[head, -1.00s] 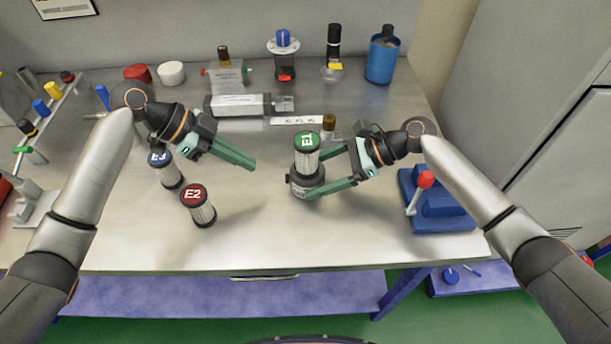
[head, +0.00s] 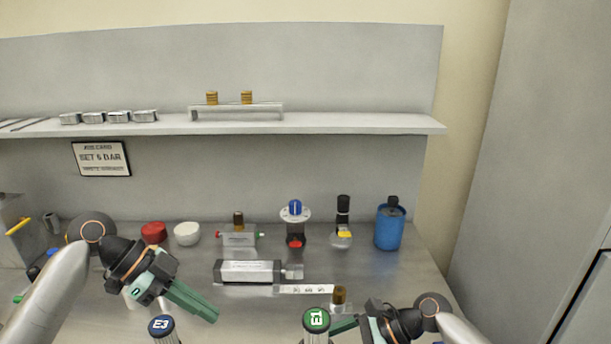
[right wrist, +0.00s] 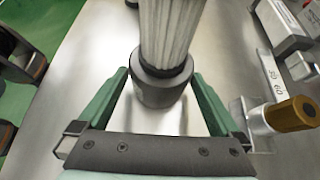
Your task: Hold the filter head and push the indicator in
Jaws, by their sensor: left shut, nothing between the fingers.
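Cartridge E1, with a green cap (head: 316,319), is at the bottom edge of the head view. In the right wrist view its pleated body (right wrist: 170,35) stands in a dark round base (right wrist: 162,84), perhaps the filter head. My right gripper (right wrist: 162,80) has one finger on each side of this base, and both tips appear to touch it. My left gripper (head: 213,315) is shut and empty, left of E1 and apart from it. I cannot make out the indicator for certain.
Cartridge E3 (head: 161,327) stands below my left gripper. Behind are a silver cylinder (head: 248,271), a valve block (head: 238,239), a blue-knobbed regulator (head: 295,225) and a blue canister (head: 390,227). A brass-topped fitting (right wrist: 292,113) stands close to my right gripper. A shelf (head: 330,122) runs above.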

